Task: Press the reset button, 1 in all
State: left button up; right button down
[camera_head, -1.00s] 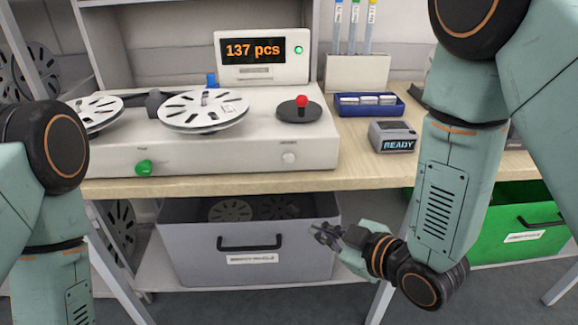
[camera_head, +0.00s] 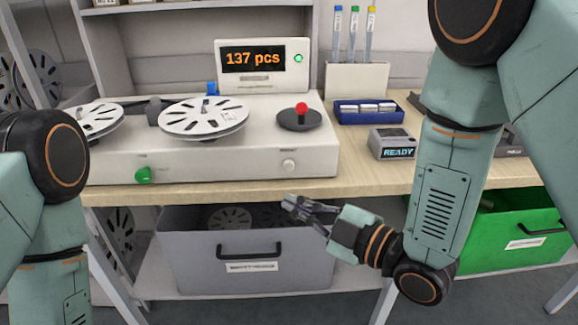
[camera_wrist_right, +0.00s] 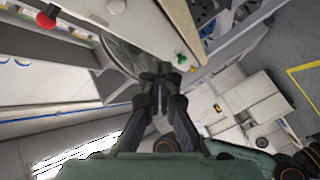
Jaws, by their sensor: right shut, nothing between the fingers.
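A cream counting machine (camera_head: 215,160) stands on the wooden bench. On its front face are a small round white button (camera_head: 289,165) at the right and a green button (camera_head: 143,175) at the left; their labels are too small to read. A red-topped knob (camera_head: 302,108) stands on a black disc on top. My right gripper (camera_head: 293,207) is shut and empty, below the bench edge under the white button and apart from it. In the right wrist view, its fingers (camera_wrist_right: 163,82) point at the bench, with the white button (camera_wrist_right: 116,6) at the top. My left gripper is out of view.
The bench edge (camera_head: 240,193) lies just above my right gripper. A grey bin (camera_head: 185,260) with slotted reels is below, a green bin (camera_head: 515,235) at right. A display reading 137 pcs (camera_head: 262,62), a READY box (camera_head: 392,143) and a blue tray (camera_head: 370,112) are on the bench.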

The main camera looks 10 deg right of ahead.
jog(key=shift+w+d, duration=0.15)
jog(key=shift+w, duration=3.8)
jog(key=shift+w, duration=0.1)
jog(key=shift+w, duration=0.3)
jog(key=shift+w+b, duration=0.3)
jog(key=shift+w, duration=0.2)
jog(key=shift+s, duration=0.95)
jog(key=shift+s+p, duration=0.5)
jog(key=shift+s, duration=2)
jog(key=shift+f, duration=0.1)
